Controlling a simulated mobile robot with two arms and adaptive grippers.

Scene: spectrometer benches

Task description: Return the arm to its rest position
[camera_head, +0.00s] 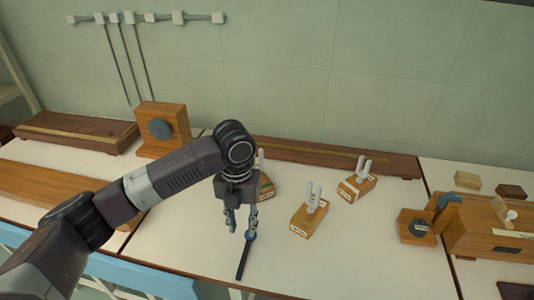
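My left arm comes in from the lower left, and its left gripper (241,229) points down over the middle bench. Its two fingers stand apart with nothing visible between them. A dark rod-like tool with a blue part (243,262) appears to lie on the bench just below the right-hand finger. Whether that finger touches its upper end I cannot tell. My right gripper is out of view.
Wooden blocks with pale forked holders stand on the bench (340,245): one in the middle (308,221), one farther right (357,186), one partly behind my gripper (266,188). A long wooden rail (340,159) lies at the back. A wooden instrument (419,226) stands at right.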

